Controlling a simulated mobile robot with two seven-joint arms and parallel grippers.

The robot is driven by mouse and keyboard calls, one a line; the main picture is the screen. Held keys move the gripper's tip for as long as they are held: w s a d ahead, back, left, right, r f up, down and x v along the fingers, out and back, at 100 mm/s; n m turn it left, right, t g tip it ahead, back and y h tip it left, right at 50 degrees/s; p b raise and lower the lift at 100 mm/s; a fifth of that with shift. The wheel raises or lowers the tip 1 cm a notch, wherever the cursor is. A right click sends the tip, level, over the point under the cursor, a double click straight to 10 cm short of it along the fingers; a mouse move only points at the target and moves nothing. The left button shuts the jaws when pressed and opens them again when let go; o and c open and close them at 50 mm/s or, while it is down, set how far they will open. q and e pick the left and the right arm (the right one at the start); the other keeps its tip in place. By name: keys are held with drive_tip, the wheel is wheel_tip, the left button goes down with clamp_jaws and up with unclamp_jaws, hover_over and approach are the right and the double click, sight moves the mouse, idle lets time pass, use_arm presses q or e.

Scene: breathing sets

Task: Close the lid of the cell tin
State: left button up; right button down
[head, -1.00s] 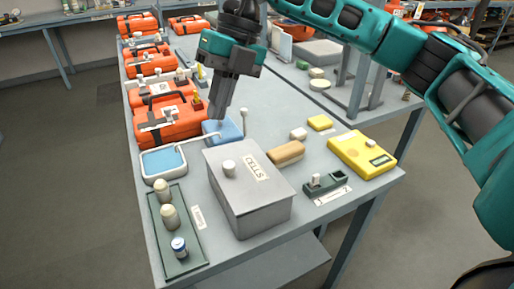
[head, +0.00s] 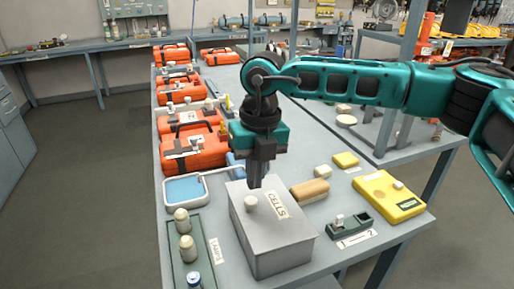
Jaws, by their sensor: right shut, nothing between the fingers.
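The cell tin (head: 283,252) is a grey box on the near part of the bench. Its lid (head: 246,221) lies flat on top, with a pale round knob (head: 250,202) and a "CELLS" label (head: 276,205). I see no gap between lid and box from here. My right gripper (head: 257,186) points down at the tin's back edge, behind the knob. Its fingers are together and hold nothing. I cannot tell whether the fingertips touch the lid. My left gripper is out of view.
A blue-lined tray (head: 204,202) and a green tray (head: 178,248) with several small bottles stand left of the tin. A tan block (head: 310,191), a green holder (head: 350,228) and a yellow case (head: 389,196) lie right. Orange cases (head: 194,148) line the back left.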

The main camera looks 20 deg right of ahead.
sight(252, 200)
drive_tip(key=shift+a+f, duration=0.15)
drive_tip(key=shift+f, duration=1.45)
